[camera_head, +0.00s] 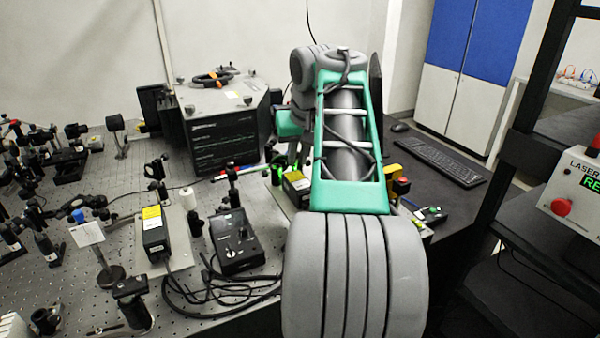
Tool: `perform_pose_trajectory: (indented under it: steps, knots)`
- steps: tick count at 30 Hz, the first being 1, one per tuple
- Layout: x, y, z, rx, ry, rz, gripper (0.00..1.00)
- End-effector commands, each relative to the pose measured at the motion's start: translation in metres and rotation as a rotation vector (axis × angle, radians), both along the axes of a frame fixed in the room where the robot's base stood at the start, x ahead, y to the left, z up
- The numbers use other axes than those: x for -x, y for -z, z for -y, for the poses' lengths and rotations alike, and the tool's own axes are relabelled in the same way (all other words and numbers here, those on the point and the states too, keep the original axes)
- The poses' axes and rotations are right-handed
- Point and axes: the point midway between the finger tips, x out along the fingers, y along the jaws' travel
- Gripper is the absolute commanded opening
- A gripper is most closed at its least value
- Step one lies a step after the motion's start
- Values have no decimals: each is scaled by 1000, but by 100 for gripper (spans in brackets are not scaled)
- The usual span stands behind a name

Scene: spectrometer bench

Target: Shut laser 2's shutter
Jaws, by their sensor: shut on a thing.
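My gripper (293,163) points down, partly hidden by my arm, over the front end of a dark laser box (297,186) with a yellow label. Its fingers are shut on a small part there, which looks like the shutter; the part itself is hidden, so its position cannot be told. Green light shows beside the fingers. A second dark laser box (154,234) with a yellow label stands on a plate to the left, apart from my gripper. The number on neither laser can be read.
A black controller box (236,240) with looped cables stands between the two lasers. Optics posts crowd the perforated bench (110,178) at left. A large grey and black instrument (228,120) stands behind. A keyboard (438,162) and a black rack (520,190) are at right.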

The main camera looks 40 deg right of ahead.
Motion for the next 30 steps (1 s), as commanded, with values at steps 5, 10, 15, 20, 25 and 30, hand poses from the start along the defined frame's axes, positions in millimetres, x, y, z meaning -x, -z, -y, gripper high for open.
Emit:
perform_pose_trajectory:
  steps: [5,10,15,20,25,30]
  knots:
    - [-1,5,-4,39,-1,-9,0]
    - [0,1,-5,43,1,-14,0]
    - [0,1,-5,42,0,-14,0]
    - [0,0,-5,43,1,-14,25]
    - [0,0,-4,43,1,-14,32]
    - [0,-2,-5,43,2,-13,32]
